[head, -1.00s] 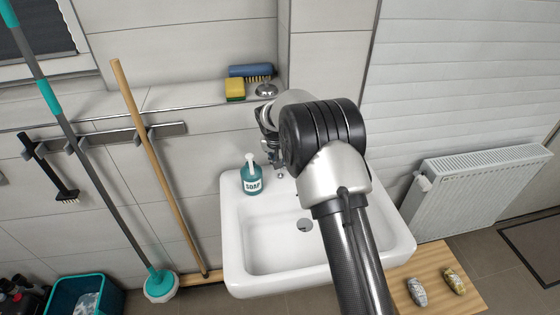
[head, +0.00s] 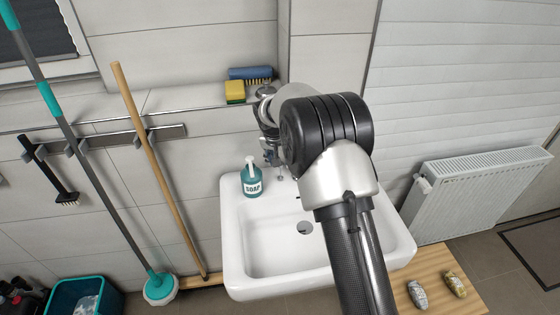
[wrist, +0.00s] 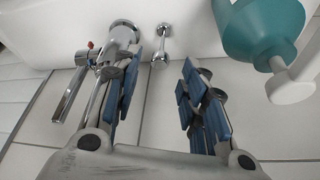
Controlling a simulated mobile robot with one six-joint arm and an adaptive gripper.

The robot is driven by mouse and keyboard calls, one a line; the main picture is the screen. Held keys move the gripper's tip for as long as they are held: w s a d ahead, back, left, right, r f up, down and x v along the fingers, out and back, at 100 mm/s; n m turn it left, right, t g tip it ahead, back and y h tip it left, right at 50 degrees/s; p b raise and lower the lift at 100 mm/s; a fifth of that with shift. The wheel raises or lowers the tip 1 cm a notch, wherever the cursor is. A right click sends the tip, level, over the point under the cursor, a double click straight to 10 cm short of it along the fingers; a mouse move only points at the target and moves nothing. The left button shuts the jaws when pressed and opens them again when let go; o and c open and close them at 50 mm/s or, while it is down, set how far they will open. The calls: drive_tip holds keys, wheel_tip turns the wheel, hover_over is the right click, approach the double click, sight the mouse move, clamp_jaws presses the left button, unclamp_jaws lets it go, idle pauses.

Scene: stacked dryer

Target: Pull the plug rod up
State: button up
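The plug rod (wrist: 161,48) is a short chrome rod with a round knob, standing at the back of the white sink (head: 240,225). In the wrist view it shows between the tips of my gripper (wrist: 162,68). My gripper is open, with blue-padded fingers on either side of the knob and visible gaps on both sides. I cannot tell how far the knob is in depth from the fingertips. In the head view my gripper (head: 269,153) is partly hidden by my wrist, above the back rim of the sink.
The chrome faucet (wrist: 122,35) stands close beside my left finger in the wrist view. A teal soap bottle (head: 251,182) stands on the sink rim, on the other side.

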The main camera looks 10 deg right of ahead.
drive_tip(key=v, duration=0.9)
drive_tip(key=shift+d, duration=0.1)
drive_tip(key=s+d+r+n, duration=0.1)
drive_tip(key=s+r, duration=0.6)
drive_tip(key=s, duration=0.3)
drive_tip(key=s+d+r+n, duration=0.1)
drive_tip(key=s+r, duration=0.5)
drive_tip(key=s, duration=0.4)
drive_tip(key=s+f+n+y, duration=0.1)
drive_tip(key=s+f+n, duration=0.1)
drive_tip(key=s, duration=2.1)
drive_tip(key=shift+f+t+y, duration=0.3)
drive_tip(key=shift+f+y, duration=0.1)
drive_tip(key=shift+f, duration=0.05)
drive_tip(key=shift+c, duration=0.3)
